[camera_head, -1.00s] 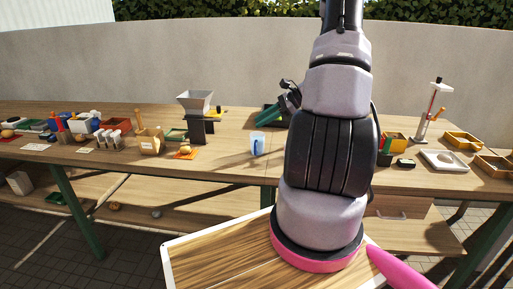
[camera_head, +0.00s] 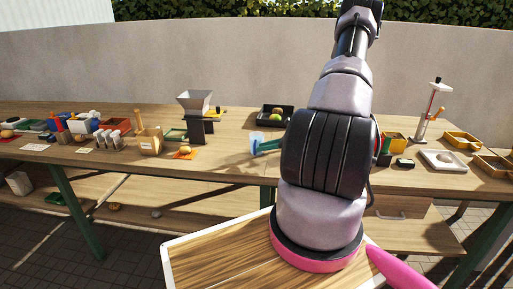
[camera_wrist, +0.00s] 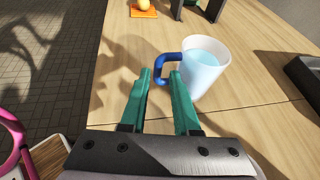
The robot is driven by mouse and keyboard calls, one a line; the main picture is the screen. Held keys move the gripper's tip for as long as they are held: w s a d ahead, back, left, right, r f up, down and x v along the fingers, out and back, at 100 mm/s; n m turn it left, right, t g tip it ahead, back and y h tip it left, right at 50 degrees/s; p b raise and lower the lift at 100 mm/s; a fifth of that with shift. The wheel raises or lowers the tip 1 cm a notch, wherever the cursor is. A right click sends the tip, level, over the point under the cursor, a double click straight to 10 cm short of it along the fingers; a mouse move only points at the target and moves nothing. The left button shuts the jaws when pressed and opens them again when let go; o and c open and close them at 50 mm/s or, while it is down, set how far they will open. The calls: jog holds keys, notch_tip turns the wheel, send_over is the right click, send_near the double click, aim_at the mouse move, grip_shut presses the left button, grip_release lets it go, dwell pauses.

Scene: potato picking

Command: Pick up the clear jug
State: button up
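The clear jug (camera_wrist: 204,67) stands upright on the wooden table. It is translucent, holds pale blue liquid, and has a blue handle (camera_wrist: 162,70) on its left side in the wrist view. My gripper (camera_wrist: 160,76) is open, with its two green fingers apart and pointing at the handle. The handle lies just beyond or between the fingertips; contact cannot be told. In the head view the jug (camera_head: 256,139) is partly hidden by the green fingers (camera_head: 268,146), and my arm hides the rest of the gripper.
A black tray (camera_head: 289,122) with round produce sits behind the jug. A hopper stand (camera_head: 196,103) and an orange mat (camera_head: 186,154) with a potato are to the left. The table's front edge is close to the jug.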

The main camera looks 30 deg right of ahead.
jog(key=x, duration=0.4)
jog(key=shift+w+a, duration=0.1)
jog(key=shift+a, duration=0.15)
grip_shut()
dwell(1.2)
